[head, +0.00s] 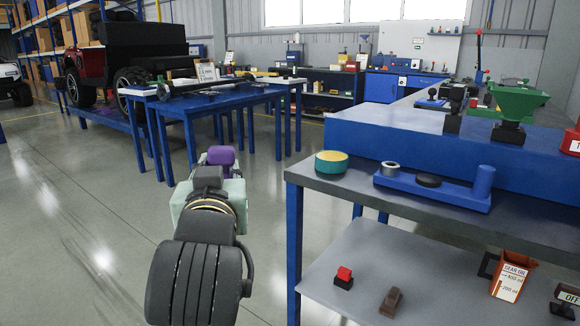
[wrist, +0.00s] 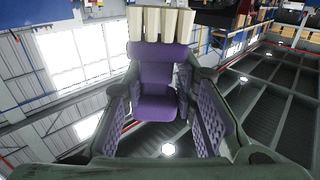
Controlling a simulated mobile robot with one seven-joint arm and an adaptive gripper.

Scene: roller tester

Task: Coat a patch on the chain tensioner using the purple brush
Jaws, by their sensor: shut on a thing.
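My gripper (head: 214,172) is in the lower middle of the head view, over open floor left of the grey-topped bench. It is shut on the purple brush (wrist: 158,88), whose pale bristles (wrist: 160,23) point away from the palm in the wrist view. The brush's purple part (head: 221,156) shows just past my gripper in the head view; its bristles are hidden there. A blue base (head: 430,190) with a metal ring, a black disc and a blue post stands on the bench, right of my gripper and apart from it. I cannot tell whether this is the chain tensioner.
A round tin with a yellow top (head: 332,162) stands near the bench's left corner. The lower shelf (head: 400,255) holds a red-and-black block, a brown block and an orange oil container (head: 511,276). Blue tables (head: 215,100) stand at the back left. The floor between is clear.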

